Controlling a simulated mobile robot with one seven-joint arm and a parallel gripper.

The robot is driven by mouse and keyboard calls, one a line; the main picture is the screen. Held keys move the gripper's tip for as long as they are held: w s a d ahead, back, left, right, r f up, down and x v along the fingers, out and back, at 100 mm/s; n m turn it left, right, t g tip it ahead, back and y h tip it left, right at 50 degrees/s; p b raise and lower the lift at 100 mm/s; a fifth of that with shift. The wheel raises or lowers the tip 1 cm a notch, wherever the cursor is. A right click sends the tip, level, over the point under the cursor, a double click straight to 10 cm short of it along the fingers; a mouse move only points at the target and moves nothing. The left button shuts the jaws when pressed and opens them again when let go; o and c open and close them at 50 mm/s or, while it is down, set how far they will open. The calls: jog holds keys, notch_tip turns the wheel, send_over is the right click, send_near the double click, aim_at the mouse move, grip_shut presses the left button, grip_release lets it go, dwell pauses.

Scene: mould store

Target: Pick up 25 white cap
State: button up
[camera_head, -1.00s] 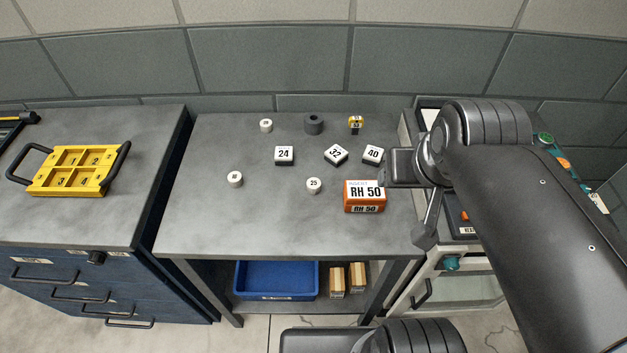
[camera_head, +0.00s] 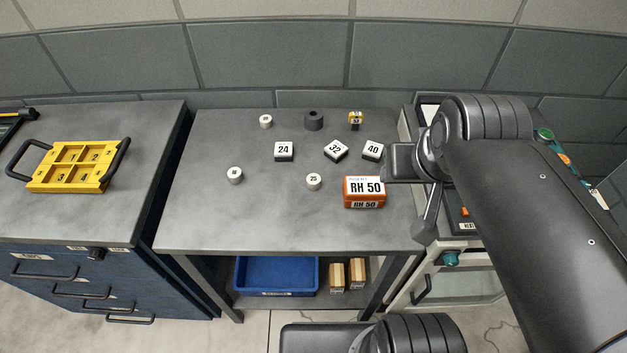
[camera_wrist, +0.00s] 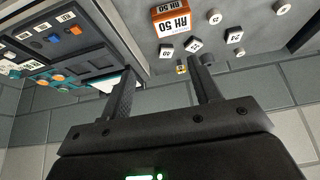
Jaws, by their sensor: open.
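The 25 white cap (camera_head: 313,181) is a small white cylinder standing upright on the grey table, its number facing up, left of the orange RH 50 box (camera_head: 364,191). In the wrist view a white cap (camera_wrist: 214,16) beside the orange box (camera_wrist: 174,17) appears to be the same one; its number is too small to read. My gripper (camera_wrist: 163,75) is open and empty, its two fingers spread apart. The cap is beyond the fingertips, not between them. In the head view my arm is right of the table and the fingers cannot be made out.
Other white caps (camera_head: 235,175) (camera_head: 266,121) stand to the left and back. Blocks 24 (camera_head: 284,151), 32 (camera_head: 335,151) and 40 (camera_head: 373,151) lie behind the cap. A dark cylinder (camera_head: 314,121) and a small yellow item (camera_head: 355,120) are at the back. The table front is clear.

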jog(key=n+g, duration=0.6)
jog(key=n, duration=0.2)
send_over(314, 179)
notch_tip(314, 179, down, 12)
jog(key=f, duration=0.4)
jog(key=shift+w+a+f, duration=0.2)
jog(key=shift+a+f, duration=0.05)
jog(key=shift+f, duration=0.1)
jog(key=shift+s+d+f, duration=0.1)
jog(key=shift+f, duration=1.45)
jog(key=shift+s+d+f, duration=0.1)
jog(key=shift+f, duration=1.4)
jog(key=c, duration=1)
jog(key=shift+r, duration=0.1)
jog(key=shift+c, duration=0.2)
